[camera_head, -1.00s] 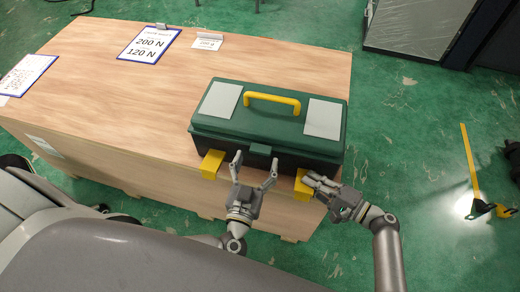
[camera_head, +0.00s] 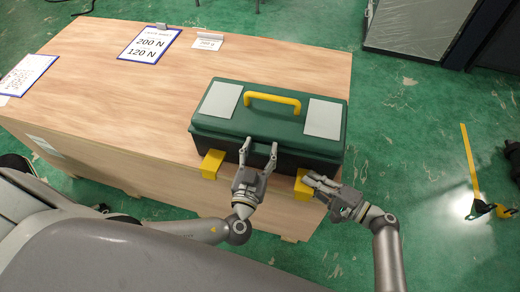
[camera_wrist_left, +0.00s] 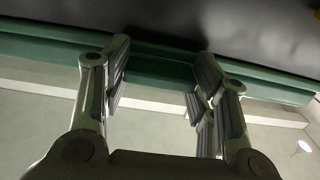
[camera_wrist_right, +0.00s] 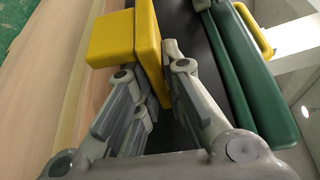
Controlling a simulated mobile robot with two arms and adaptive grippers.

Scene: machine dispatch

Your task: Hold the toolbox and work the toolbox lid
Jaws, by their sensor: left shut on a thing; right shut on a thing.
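The dark green toolbox (camera_head: 250,118) stands on the wooden crate's near right corner, with its lid (camera_head: 265,96) shut. The lid has a yellow top handle (camera_head: 271,98) and a green front tab (camera_wrist_left: 160,68). My left gripper (camera_head: 259,150) is at the middle of the toolbox front. Its fingers stand either side of the tab and are shut on it; they also show in the left wrist view (camera_wrist_left: 165,80). My right gripper (camera_head: 313,178) is shut on the right yellow block (camera_head: 302,186) at the toolbox front; the block also shows in the right wrist view (camera_wrist_right: 145,40).
The wooden crate (camera_head: 120,85) has free room left of the toolbox. A left yellow block (camera_head: 212,164) juts from the toolbox front, left of my left gripper. Signs (camera_head: 149,44) lie on the crate's far and left edges.

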